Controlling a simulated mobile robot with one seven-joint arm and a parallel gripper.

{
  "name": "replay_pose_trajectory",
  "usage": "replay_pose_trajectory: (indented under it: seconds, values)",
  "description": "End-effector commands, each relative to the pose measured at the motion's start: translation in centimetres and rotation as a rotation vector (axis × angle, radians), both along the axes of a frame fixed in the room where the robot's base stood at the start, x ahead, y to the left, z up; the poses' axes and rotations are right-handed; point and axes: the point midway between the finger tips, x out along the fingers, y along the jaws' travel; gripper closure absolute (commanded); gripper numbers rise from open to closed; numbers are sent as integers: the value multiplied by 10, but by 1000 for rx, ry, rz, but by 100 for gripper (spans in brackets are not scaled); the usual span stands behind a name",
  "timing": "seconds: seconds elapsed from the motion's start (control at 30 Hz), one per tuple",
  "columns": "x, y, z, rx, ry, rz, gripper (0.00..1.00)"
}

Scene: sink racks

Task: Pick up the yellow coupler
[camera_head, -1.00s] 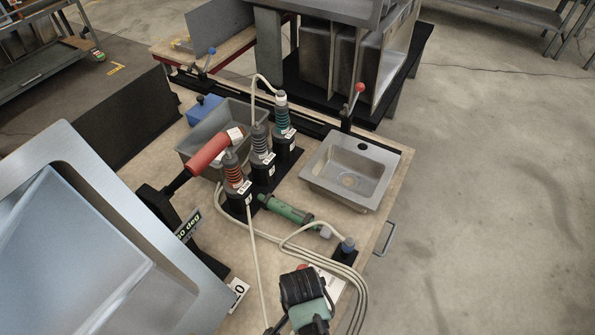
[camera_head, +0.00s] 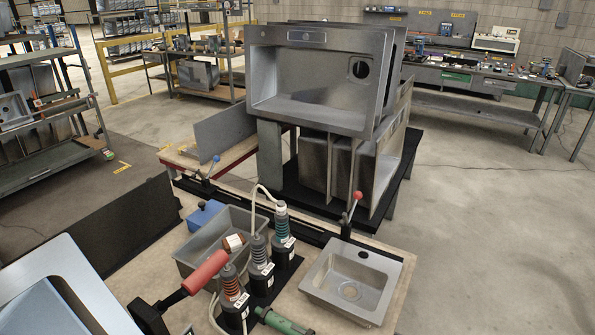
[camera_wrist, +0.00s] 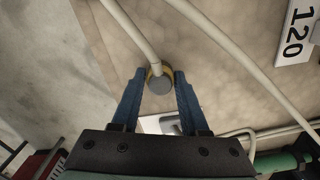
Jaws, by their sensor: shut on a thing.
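The yellow coupler (camera_wrist: 160,84) shows in the wrist view as a round grey end with a yellow band around it, and a pale hose runs up from it. My gripper (camera_wrist: 160,75) has its two blue fingers on either side of the coupler and is shut on it. Most of the yellow band is hidden behind the grey end and the fingertips. In the head view now, neither the coupler nor my gripper can be made out.
In the wrist view, another pale hose (camera_wrist: 240,65) passes right of the coupler, near a "120" label (camera_wrist: 294,35). The head view shows several upright tools (camera_head: 260,262), a red-handled tool (camera_head: 206,272), a green tool (camera_head: 283,321) and a small sink (camera_head: 350,280) on the workbench.

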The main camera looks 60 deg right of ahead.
Motion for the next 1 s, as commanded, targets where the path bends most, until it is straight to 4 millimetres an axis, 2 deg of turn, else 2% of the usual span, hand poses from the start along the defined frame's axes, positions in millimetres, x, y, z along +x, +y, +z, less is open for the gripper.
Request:
replay_pose_trajectory:
  seconds: [0.03,0.1,0.37,0.53,0.67,1.0]
  values:
    - [0,0,0,0,0,0,88]
    - [0,0,0,0,0,0,100]
    - [0,0,1,0,-1,0,100]
    - [1,0,8,-1,-2,0,100]
    - [1,-1,24,-2,-3,0,100]
    - [1,0,83,-2,-3,0,100]
